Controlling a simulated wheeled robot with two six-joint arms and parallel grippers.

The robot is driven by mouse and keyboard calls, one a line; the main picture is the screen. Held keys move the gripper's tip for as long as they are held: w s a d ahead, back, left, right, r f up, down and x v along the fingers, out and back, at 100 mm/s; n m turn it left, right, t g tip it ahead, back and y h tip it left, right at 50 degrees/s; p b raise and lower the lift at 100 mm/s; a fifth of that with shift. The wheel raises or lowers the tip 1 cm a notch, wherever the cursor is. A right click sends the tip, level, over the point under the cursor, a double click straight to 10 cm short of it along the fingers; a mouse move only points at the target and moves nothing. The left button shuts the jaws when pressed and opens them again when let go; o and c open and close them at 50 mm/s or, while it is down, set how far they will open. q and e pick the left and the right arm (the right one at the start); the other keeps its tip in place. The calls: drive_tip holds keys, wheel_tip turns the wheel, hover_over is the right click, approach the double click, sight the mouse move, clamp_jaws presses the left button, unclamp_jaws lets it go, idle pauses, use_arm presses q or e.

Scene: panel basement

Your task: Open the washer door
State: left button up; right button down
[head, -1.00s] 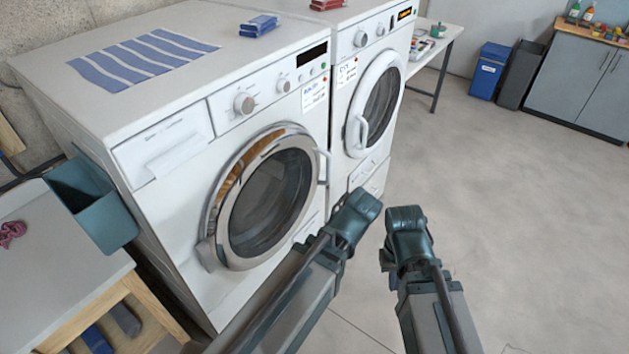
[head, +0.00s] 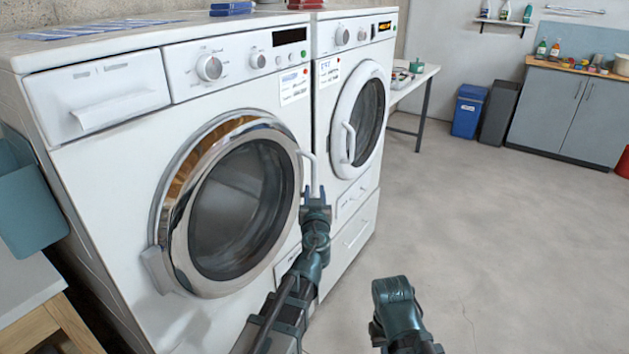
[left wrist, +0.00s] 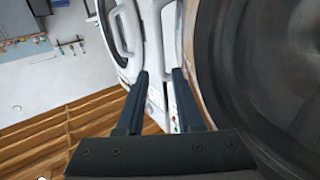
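The washer (head: 110,160) stands at the left, a white front-loader with a round door (head: 235,210) in a chrome ring; the door looks shut. Its white bar handle (head: 309,168) is on the door's right side. My left gripper (head: 314,190) is just below and beside the handle, fingers pointing up and apart. In the left wrist view my left gripper (left wrist: 158,75) is open, and the door (left wrist: 275,60) fills the right side. I cannot tell whether the handle lies between the fingers. My right gripper (head: 392,292) is low at centre right, away from the machines; its fingertips are unclear.
A white dryer (head: 325,90) with its own round door stands right beside the washer. A teal bin (head: 25,200) and a small table (head: 25,285) are at the left. A side table (head: 412,82), blue bin (head: 468,112) and grey cabinet (head: 565,115) are farther back. The floor at right is clear.

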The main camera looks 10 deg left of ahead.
sight(314, 167)
use_arm(q)
drive_tip(key=shift+w, duration=0.15)
drive_tip(key=x, duration=1.3)
drive_tip(key=shift+w, duration=0.35)
clamp_jaws()
idle(0.9)
